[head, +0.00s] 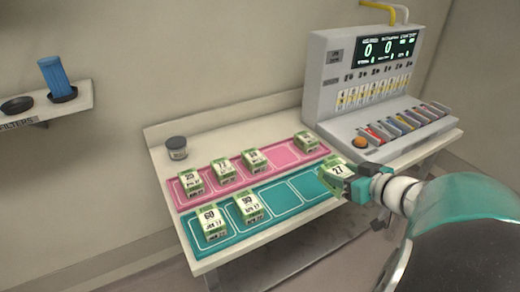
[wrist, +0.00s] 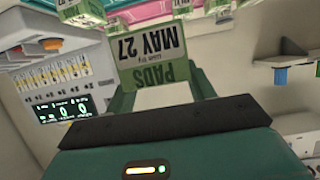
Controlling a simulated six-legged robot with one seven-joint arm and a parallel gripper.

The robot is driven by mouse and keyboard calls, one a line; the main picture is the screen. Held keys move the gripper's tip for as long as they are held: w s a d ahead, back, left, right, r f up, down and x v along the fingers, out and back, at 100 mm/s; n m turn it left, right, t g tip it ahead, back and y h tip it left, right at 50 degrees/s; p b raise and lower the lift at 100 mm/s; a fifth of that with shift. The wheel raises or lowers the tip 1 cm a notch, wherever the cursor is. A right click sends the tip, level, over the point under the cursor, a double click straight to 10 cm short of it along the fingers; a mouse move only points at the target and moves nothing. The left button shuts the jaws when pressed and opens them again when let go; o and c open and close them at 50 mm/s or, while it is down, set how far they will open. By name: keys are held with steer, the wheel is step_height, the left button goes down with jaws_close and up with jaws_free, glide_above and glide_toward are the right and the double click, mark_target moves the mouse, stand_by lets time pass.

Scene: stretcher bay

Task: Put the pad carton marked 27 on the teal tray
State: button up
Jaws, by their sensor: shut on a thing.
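The pad carton marked 27 (head: 338,171) is green and white and sits in my gripper (head: 347,182), at the right end of the teal tray (head: 283,197) in the head view. Whether it touches the tray is unclear. In the wrist view the carton (wrist: 152,62) shows an upside-down "PADS MAY 27" label between the fingers of my gripper (wrist: 160,92), which is shut on it. The teal tray has outlined cells. Cartons marked 60 (head: 211,222) and 90 (head: 247,206) stand in its left cells; the middle cells are bare.
A pink tray (head: 285,153) with several similar cartons lies behind the teal one. A grey machine (head: 350,85) with a display stands at the right of the bench. A dark-lidded jar (head: 176,148) stands at the back left. A wall shelf (head: 75,106) holds a blue filter (head: 57,77).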

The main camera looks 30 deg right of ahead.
steer(key=shift+d+f, duration=0.1)
steer(key=shift+d, duration=0.1)
steer(key=shift+w+a, duration=0.1)
steer(key=shift+a, duration=0.25)
steer(key=w+d+f, duration=0.1)
steer(key=w+f, duration=0.2)
steer(key=w, duration=0.1)
steer(key=w+d+f, duration=0.1)
steer(key=w+f, duration=0.2)
steer(key=w, duration=0.1)
steer(key=w+d+f, duration=0.1)
steer(key=w+f, duration=0.2)
steer(key=w, duration=0.1)
steer(key=shift+w+d, duration=0.25)
steer(key=shift+w, duration=0.1)
steer(key=f, duration=0.3)
steer(key=shift+w+d, duration=0.1)
steer(key=shift+w, duration=0.15)
steer(key=shift+f, duration=0.4)
steer(key=o, duration=1)
steer(key=shift+f, duration=0.15)
steer(key=shift+o, duration=0.5)
